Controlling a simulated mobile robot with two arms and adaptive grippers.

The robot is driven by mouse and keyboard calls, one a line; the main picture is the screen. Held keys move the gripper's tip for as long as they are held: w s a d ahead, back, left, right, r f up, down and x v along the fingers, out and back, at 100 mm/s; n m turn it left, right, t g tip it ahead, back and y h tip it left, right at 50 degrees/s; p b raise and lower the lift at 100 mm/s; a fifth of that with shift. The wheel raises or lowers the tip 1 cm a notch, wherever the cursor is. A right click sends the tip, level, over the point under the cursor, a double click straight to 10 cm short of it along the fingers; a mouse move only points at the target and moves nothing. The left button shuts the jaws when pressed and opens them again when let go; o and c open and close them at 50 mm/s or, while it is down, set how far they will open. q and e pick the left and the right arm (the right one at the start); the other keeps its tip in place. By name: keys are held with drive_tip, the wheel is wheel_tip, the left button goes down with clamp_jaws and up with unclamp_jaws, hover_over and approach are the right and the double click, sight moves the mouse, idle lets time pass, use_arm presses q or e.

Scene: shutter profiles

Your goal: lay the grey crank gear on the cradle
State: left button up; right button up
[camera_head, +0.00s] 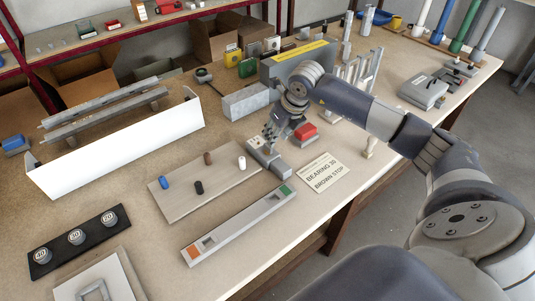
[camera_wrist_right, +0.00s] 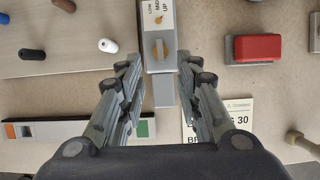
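A grey box-like unit (camera_head: 424,91) lies at the back right. I cannot tell which grey part is the crank gear or which is the cradle. My left gripper is not in view.
A board with several pegs (camera_head: 185,205), a long grey profile (camera_head: 225,235) and a "BEARING 30 BROWN STOP" card (camera_head: 322,173) lie nearby. A red block (camera_head: 306,133) stands close to the right gripper. A white-fronted frame (camera_head: 125,153) stands at left.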

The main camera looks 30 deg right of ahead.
sight(267, 145)
drive_tip(key=x, duration=0.3)
drive_tip(key=shift+p, duration=0.35)
drive_tip(key=shift+w+a+f+p, duration=0.1)
drive_tip(key=shift+w+f+p, duration=0.25)
drive_tip(key=shift+p, duration=0.1)
drive_tip(key=p+x, duration=0.1)
drive_tip(key=x, duration=0.3)
drive_tip(key=shift+w+r+p, duration=0.15)
drive_tip(key=shift+w+p, duration=0.1)
drive_tip(key=shift+p, duration=0.1)
drive_tip(key=shift+f, duration=0.25)
clamp_jaws()
drive_tip(key=shift+w, duration=0.1)
